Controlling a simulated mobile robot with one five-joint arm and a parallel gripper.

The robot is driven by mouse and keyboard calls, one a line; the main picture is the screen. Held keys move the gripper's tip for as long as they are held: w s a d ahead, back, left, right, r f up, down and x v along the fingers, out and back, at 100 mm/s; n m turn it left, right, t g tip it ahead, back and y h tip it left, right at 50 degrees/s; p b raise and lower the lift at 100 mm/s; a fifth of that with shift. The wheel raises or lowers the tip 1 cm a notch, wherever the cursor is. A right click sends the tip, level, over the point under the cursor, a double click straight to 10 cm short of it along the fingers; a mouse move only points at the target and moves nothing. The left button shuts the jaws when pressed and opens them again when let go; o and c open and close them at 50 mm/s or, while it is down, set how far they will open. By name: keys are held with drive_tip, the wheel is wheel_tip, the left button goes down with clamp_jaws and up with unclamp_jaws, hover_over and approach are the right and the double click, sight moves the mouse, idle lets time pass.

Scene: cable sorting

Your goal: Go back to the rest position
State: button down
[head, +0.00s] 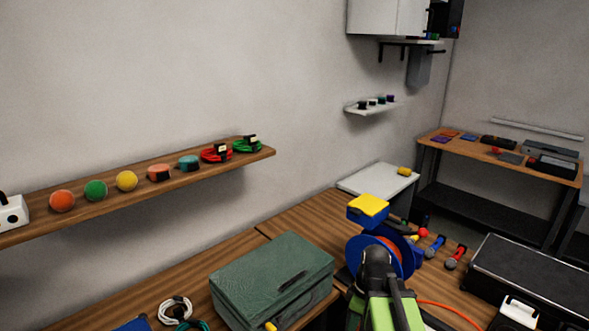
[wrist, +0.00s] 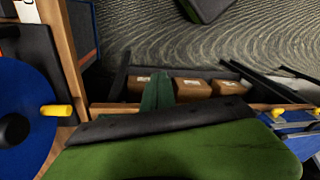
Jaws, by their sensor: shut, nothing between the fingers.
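My gripper (wrist: 157,92) is in the wrist view, its two dark green fingers together and nothing between them. They point out over the table edge, above several brown boxes. In the head view my green and black arm stands at the bottom, right of centre, in front of the blue cable reel (head: 408,254). The arm hides part of the reel, and the fingertips cannot be made out there. The reel also shows at the left of the wrist view (wrist: 42,145), beside my gripper and apart from it.
A green case (head: 270,280) stands left of my arm; a black case (head: 530,275) lies right. A yellow-topped blue box (head: 367,208) is behind the reel. A wooden wall shelf (head: 215,170) holds coloured balls and cables. The brown boxes (wrist: 193,88) sit low beyond the table edge.

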drive_tip(key=m, duration=0.4)
drive_tip(key=a+m+h, duration=0.1)
drive_tip(key=m, duration=0.3)
drive_tip(key=a+m, duration=0.1)
drive_tip(key=m, duration=0.3)
drive_tip(key=shift+s+a+f+h, duration=0.1)
drive_tip(key=shift+s+a+h, duration=0.1)
drive_tip(key=shift+s+h, duration=0.2)
drive_tip(key=shift+d, duration=0.1)
